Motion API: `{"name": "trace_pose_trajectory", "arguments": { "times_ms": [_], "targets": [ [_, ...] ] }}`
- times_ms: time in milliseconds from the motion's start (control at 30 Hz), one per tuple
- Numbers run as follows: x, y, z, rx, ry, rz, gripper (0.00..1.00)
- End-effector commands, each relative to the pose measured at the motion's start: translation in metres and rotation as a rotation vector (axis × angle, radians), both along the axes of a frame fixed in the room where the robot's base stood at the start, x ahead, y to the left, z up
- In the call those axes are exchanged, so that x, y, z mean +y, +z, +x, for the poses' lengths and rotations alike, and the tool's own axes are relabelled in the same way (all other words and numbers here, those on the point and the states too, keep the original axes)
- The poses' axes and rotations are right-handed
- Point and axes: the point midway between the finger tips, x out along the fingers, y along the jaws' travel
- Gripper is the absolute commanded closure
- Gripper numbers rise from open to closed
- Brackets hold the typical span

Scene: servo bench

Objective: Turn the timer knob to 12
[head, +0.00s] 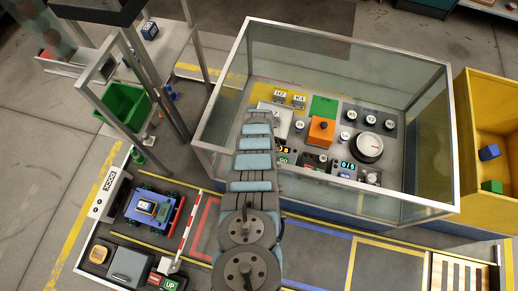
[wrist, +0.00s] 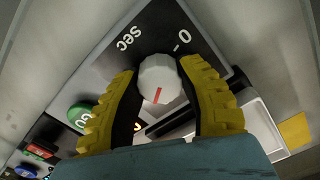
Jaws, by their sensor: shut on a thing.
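The timer knob (wrist: 161,80) is a round white knob on a dark panel (wrist: 190,38) marked "sec" and "0". Its red pointer line faces the bottom of the wrist view, tilted slightly left, away from the "0" at upper right. My gripper (wrist: 159,76) has its yellow, black-padded fingers on both sides of the knob, shut on it. A number 12 cannot be made out; much of the dial is hidden by the fingers. In the head view my arm reaches over the glass wall and hides the knob and the fingers.
A green button (wrist: 80,115) lies left of the fingers, and a black bar (wrist: 170,123) lies just below the knob. The glass-walled enclosure (head: 320,53) surrounds the bench.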

Motion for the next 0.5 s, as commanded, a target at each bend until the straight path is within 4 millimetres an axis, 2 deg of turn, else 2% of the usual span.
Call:
{"name": "trace_pose_trajectory", "arguments": {
  "times_ms": [500],
  "targets": [
    [0.0005, -0.0021, -0.0001, -0.001, -0.455, -0.001, 0.97]
  ]
}}
